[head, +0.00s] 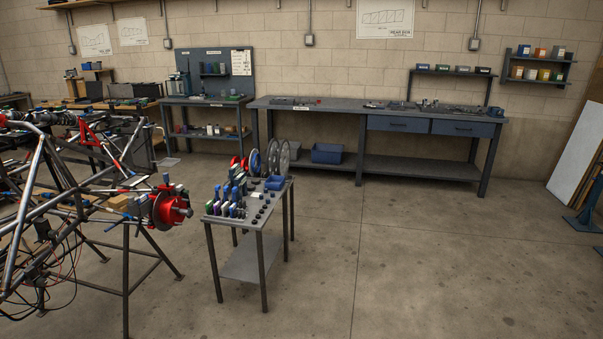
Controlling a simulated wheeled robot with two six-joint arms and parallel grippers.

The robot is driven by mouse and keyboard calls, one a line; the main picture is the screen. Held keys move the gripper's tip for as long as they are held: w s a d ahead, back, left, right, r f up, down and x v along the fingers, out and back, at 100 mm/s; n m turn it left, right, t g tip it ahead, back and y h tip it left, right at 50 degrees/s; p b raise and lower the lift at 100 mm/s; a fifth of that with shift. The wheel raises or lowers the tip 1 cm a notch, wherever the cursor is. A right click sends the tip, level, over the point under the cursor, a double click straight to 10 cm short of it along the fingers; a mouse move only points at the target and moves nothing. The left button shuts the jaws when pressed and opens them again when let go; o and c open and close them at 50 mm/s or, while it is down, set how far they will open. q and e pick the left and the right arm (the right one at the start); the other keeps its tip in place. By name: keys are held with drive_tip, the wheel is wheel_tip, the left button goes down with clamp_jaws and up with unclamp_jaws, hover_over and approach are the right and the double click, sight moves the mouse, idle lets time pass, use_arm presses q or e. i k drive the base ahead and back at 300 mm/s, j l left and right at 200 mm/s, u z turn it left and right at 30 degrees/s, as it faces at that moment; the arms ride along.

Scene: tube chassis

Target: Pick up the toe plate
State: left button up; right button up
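I cannot pick out the toe plate with certainty at this distance. Several upright round discs stand at the back of a small grey cart (262,228): a grey disc (284,158), a blue one (255,164) and red pieces beside them. The cart top also holds several small blue, white and green upright parts and a blue tray (275,183). Left of the cart, a red disc-like hub part (171,209) is mounted on the tube chassis (38,165). Neither of my grippers is in view.
A long workbench (340,104) with blue drawers and a blue bin (327,153) on its lower shelf runs along the back wall. A smaller bench (205,100) stands to its left. The floor right of the cart is clear.

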sight(235, 171)
drive_tip(key=i+z, duration=0.1)
drive_tip(key=i, duration=1.55)
